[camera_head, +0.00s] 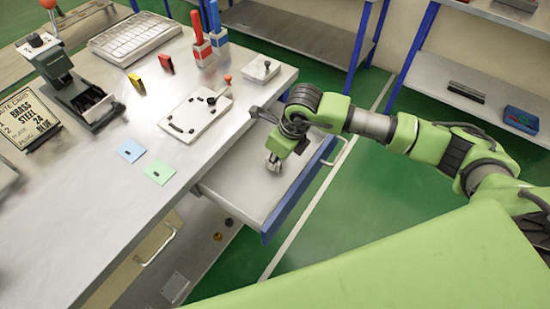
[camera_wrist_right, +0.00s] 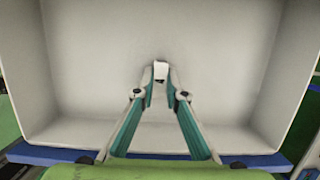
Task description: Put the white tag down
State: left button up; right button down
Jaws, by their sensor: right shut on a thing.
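My right gripper (camera_head: 273,164) reaches down into the open drawer (camera_head: 232,190) from above. In the right wrist view, the gripper (camera_wrist_right: 160,80) has its fingertips closed together on a small white piece, the white tag (camera_wrist_right: 160,70). The tag is over the drawer's pale floor; I cannot tell whether it touches the floor. The rest of the drawer looks empty. In the head view the tag cannot be made out at the fingertips. My left gripper is not in view.
The workbench (camera_head: 110,190) holds a white plate with dark parts (camera_head: 195,115), a blue card (camera_head: 131,151), a green card (camera_head: 160,172), a press (camera_head: 85,95) and a tray (camera_head: 135,38). The drawer's blue front (camera_head: 300,185) stands out over the green floor. Shelves (camera_head: 460,85) stand behind.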

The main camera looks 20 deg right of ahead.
aim_at(284, 174)
jog(key=shift+f, duration=0.1)
jog(key=c, duration=2)
grip_release()
jog(key=shift+c, duration=0.2)
jog(key=shift+r, duration=0.3)
jog(key=b+v, duration=0.1)
jog(key=v, duration=1)
jog(key=shift+r, duration=0.35)
